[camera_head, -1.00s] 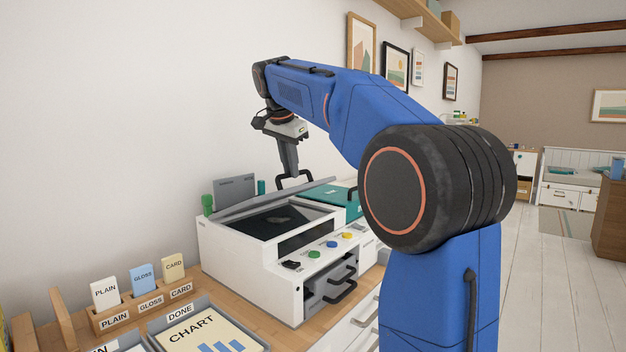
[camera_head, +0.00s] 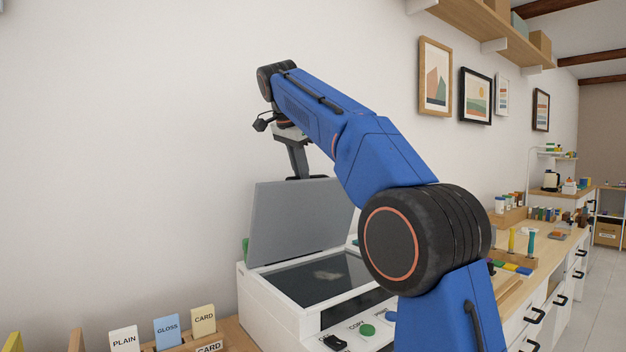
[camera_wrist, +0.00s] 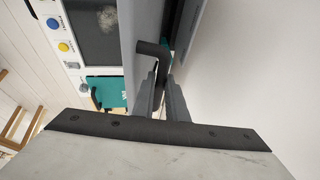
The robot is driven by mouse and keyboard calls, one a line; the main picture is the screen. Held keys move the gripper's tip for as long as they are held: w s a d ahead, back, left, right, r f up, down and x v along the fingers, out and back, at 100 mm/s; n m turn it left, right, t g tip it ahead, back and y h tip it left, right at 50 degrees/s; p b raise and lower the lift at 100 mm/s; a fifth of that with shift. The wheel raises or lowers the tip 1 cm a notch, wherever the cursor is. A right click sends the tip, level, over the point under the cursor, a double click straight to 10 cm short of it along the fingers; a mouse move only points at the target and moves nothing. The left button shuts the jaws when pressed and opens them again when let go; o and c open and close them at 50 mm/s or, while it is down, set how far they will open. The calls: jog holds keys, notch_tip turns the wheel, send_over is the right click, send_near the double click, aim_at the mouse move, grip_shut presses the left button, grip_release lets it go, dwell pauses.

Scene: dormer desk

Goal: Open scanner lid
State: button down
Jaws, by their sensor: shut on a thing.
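The white scanner (camera_head: 258,302) stands on the desk with its grey lid (camera_head: 303,222) raised steeply, showing the dark glass (camera_head: 322,279) beneath. My gripper (camera_head: 302,174) is at the lid's top edge, its fingertips partly hidden behind the lid. In the wrist view my gripper (camera_wrist: 162,82) is shut on the dark lid handle (camera_wrist: 152,48), beside the grey lid (camera_wrist: 143,20). The glass with a pale patch on it (camera_wrist: 98,22) also shows there. My arm hides the scanner's right side in the head view.
A row of labelled cards (camera_head: 167,331) stands at the front left. A teal object (camera_wrist: 106,92) lies beside the scanner in the wrist view. The wall is close behind the lid. Bottles and small items stand farther along the desk at right.

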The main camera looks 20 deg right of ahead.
jog(key=shift+w+a, duration=0.25)
jog(key=shift+w, duration=0.4)
jog(key=shift+w+a, duration=0.2)
jog(key=shift+w, duration=0.45)
jog(key=c, duration=1.8)
grip_release()
jog(key=shift+o, duration=0.2)
jog(key=shift+r, duration=0.1)
jog(key=s+a+r, duration=0.1)
jog(key=s+a, duration=0.2)
jog(key=s+a+r, duration=0.2)
jog(key=s+a, duration=0.1)
jog(key=s+a+r, duration=0.1)
jog(key=s+a, duration=0.3)
jog(key=shift+r, duration=0.15)
